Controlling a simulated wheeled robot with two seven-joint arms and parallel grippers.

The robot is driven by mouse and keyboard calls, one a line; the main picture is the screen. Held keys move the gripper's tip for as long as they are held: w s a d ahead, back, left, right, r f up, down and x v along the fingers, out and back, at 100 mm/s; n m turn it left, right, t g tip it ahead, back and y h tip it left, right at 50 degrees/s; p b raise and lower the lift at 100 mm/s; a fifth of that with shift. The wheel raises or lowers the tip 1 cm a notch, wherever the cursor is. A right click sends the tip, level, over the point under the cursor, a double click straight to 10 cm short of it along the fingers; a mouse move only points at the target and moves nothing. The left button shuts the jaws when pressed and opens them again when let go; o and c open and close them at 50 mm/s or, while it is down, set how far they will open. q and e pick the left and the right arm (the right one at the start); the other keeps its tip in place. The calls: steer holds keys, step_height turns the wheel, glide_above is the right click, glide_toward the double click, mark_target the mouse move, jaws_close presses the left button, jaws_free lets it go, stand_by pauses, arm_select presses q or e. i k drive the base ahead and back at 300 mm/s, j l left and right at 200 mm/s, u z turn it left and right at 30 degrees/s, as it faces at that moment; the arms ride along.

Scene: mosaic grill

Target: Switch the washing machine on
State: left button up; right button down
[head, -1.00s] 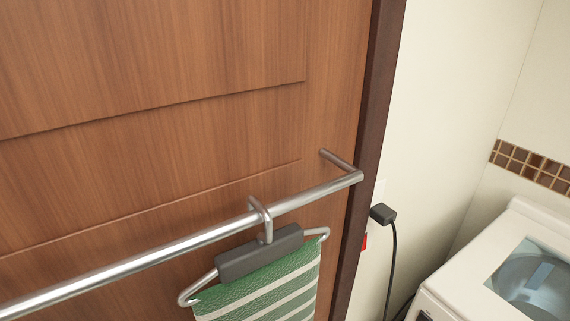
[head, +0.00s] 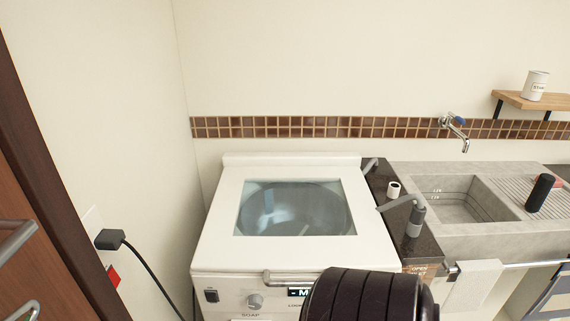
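The white washing machine (head: 214,244) stands in the corner, in the middle of the head view. Its lid has a glass window (head: 295,208) and is shut. On its front panel are a small black switch (head: 211,296) at the left, a round knob (head: 254,302) above the word SOAP, and a dark display that is partly covered. A dark ribbed part, which seems to be my own arm, hides the right of the panel. Neither gripper's fingers show.
A black plug (head: 109,239) sits in the wall outlet at the left, its cord hanging down beside the machine. A wooden door (head: 18,262) with a rail is at far left. A dark counter (head: 425,246) and a stone sink (head: 500,235) adjoin the machine on the right.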

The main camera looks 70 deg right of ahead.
mark_target(211, 297)
steer(key=z, duration=2.15)
